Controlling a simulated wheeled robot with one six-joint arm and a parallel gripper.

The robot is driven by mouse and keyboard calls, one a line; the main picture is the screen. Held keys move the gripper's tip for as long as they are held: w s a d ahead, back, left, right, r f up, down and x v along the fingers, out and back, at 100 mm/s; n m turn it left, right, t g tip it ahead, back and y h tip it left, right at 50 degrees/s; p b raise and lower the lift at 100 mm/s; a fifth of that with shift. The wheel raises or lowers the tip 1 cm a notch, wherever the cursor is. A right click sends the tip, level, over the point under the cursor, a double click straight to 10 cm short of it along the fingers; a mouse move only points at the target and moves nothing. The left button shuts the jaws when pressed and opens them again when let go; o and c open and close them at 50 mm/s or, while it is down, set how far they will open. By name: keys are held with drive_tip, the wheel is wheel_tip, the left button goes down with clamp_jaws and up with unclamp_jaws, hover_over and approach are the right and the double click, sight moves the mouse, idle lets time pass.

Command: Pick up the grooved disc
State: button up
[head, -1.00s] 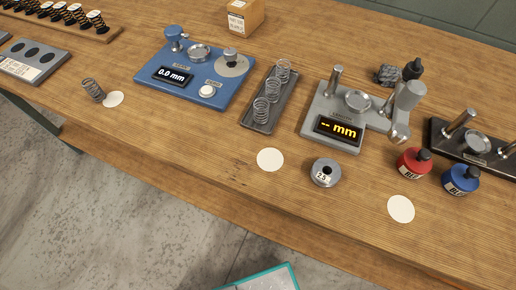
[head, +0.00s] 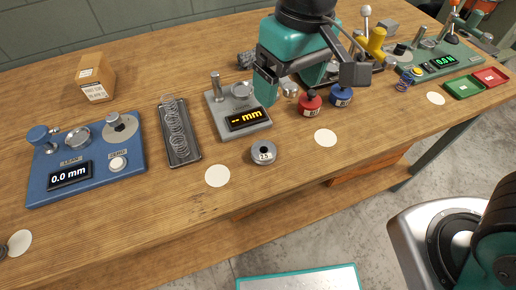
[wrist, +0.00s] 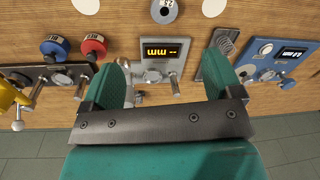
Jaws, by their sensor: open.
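In the wrist view the disc (wrist: 164,10) is at the top edge, partly cut off. My gripper (head: 288,90) has teal fingers and is above the bench, behind and to the right of the disc, apart from it. In the wrist view my gripper (wrist: 165,78) is open and empty, with the grey gauge between and beyond its fingers.
A tray of springs (head: 180,148) and a blue device (head: 85,165) are to the left. White round spots (head: 217,176) flank the disc; the bench around it is clear.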

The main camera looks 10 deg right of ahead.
drive_tip(key=w+a+f+h, duration=0.1)
drive_tip(key=w+a+f, duration=0.1)
drive_tip(key=a+f, duration=0.1)
hover_over(262, 145)
drive_tip(key=s, duration=0.1)
wheel_tip(262, 145, down, 10)
drive_tip(key=shift+d+r+p, duration=0.1)
drive_tip(key=shift+r+p, duration=0.05)
drive_tip(key=shift+p, duration=0.15)
drive_tip(key=shift+f+p, duration=0.5)
drive_tip(key=shift+f, duration=2.6)
drive_tip(key=shift+c, duration=0.2)
drive_tip(key=c, duration=1.1)
drive_tip(key=shift+r, duration=0.1)
drive_tip(key=shift+c, duration=0.5)
drive_tip(key=shift+w+r, duration=0.1)
